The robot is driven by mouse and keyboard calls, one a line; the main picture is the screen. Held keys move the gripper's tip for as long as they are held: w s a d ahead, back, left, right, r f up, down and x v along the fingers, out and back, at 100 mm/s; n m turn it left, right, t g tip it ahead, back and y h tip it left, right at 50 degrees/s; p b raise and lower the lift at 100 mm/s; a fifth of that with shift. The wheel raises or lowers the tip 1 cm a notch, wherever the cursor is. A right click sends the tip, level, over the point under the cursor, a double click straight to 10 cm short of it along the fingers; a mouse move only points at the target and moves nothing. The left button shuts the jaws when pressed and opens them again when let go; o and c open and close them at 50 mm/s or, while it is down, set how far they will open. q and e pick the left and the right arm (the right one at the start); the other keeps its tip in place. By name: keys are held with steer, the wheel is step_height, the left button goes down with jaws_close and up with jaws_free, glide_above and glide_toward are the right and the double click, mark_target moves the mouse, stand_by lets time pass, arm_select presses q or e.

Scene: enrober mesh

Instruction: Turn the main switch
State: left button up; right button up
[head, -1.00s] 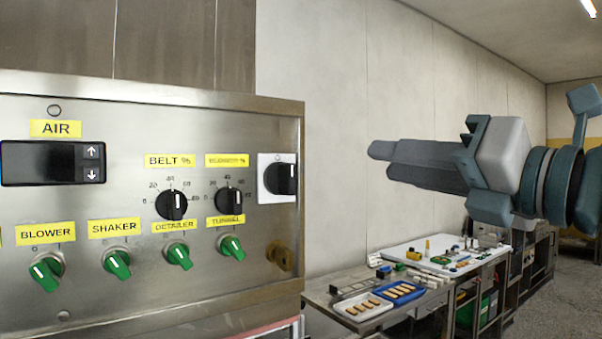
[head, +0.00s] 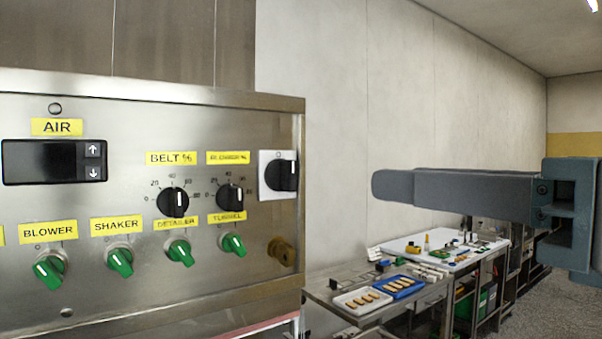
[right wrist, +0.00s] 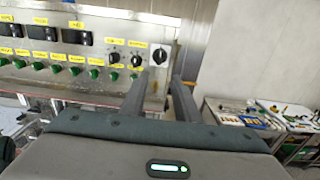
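The main switch (head: 287,175) is a black rotary knob with a white mark on a pale square plate, at the right end of the steel control panel (head: 110,290). Its white mark stands upright. It also shows in the right wrist view (right wrist: 159,56), ahead of the fingers. My right gripper (head: 384,187) points left toward the panel, to the right of the switch and apart from it. One finger hides the other in the head view. In the right wrist view the two fingers (right wrist: 164,76) are apart with nothing between them. My left gripper is in neither view.
Black dials (head: 173,203) and green knobs (head: 119,262) sit left of the switch. A brass-coloured round fitting (head: 283,252) is below it. A bench with a white tray (head: 363,302) and a blue tray (head: 402,287) stands behind, low. Space between gripper and panel looks clear.

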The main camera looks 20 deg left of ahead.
steer(key=shift+w, duration=0.1)
steer(key=p, duration=0.7)
glide_toward(293, 173)
steer(key=x, duration=0.7)
steer(key=shift+r, duration=0.1)
steer(key=shift+w+a+p, duration=0.3)
steer(key=shift+w+a, duration=0.1)
steer(key=shift+a, duration=0.15)
jaws_close()
